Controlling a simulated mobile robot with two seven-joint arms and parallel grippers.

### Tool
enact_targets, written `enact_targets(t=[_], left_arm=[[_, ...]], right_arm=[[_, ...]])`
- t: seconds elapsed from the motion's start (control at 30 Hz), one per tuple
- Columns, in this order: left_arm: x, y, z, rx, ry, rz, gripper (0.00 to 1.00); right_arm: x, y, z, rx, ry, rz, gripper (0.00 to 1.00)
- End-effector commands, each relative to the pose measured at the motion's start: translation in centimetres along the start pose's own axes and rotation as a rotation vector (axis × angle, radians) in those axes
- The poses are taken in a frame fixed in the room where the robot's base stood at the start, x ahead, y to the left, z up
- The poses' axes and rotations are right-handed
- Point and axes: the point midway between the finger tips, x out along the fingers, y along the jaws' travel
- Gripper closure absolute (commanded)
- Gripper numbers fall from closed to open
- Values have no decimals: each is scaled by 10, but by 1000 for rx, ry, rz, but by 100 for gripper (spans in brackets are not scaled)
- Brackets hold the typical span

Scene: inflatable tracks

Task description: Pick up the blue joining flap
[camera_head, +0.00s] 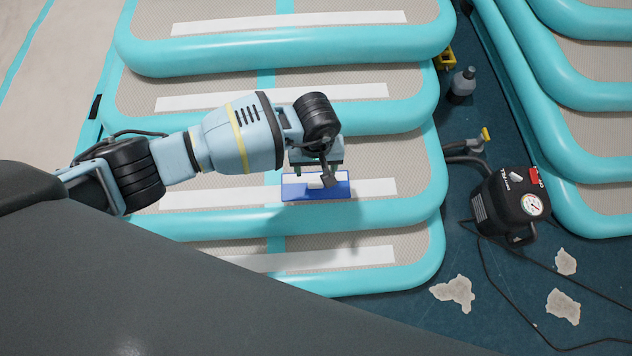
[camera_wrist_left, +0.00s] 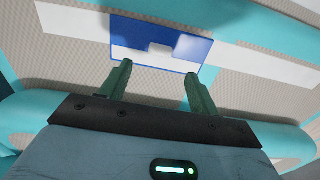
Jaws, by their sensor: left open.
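The blue joining flap (camera_head: 297,187) is a flat blue rectangle with a white part, lying on a grey, turquoise-edged inflatable track in the stack. It also shows in the left wrist view (camera_wrist_left: 126,29), just beyond my fingertips. My left gripper (camera_head: 319,177) is over the flap in the head view and hides part of it. In the left wrist view its two green fingers (camera_wrist_left: 158,69) are apart, with nothing clearly held between them; their tips reach the flap's near edge in the picture. I cannot tell whether they touch it. My right gripper is not in view.
The inflatable tracks (camera_head: 290,115) are stacked in steps, with another stack (camera_head: 590,92) at the right. A black pump (camera_head: 507,203) with a gauge, a grey bottle (camera_head: 462,84), pale scraps (camera_head: 455,292) and a cable lie on the dark blue floor between and in front.

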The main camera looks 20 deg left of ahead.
Motion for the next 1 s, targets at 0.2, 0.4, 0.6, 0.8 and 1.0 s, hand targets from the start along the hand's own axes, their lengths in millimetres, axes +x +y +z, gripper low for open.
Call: enact_targets(t=[0.2, 0.4, 0.6, 0.8, 1.0], left_arm=[[19, 0, 0, -1, -2, 1, 38], [25, 0, 1, -1, -4, 2, 38], [52, -1, 0, -3, -6, 2, 38], [71, 0, -1, -2, -4, 3, 38], [70, 0, -1, -2, -2, 3, 38]], right_arm=[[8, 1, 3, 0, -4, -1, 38], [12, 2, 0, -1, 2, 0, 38], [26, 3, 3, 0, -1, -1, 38], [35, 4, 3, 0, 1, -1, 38], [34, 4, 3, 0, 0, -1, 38]])
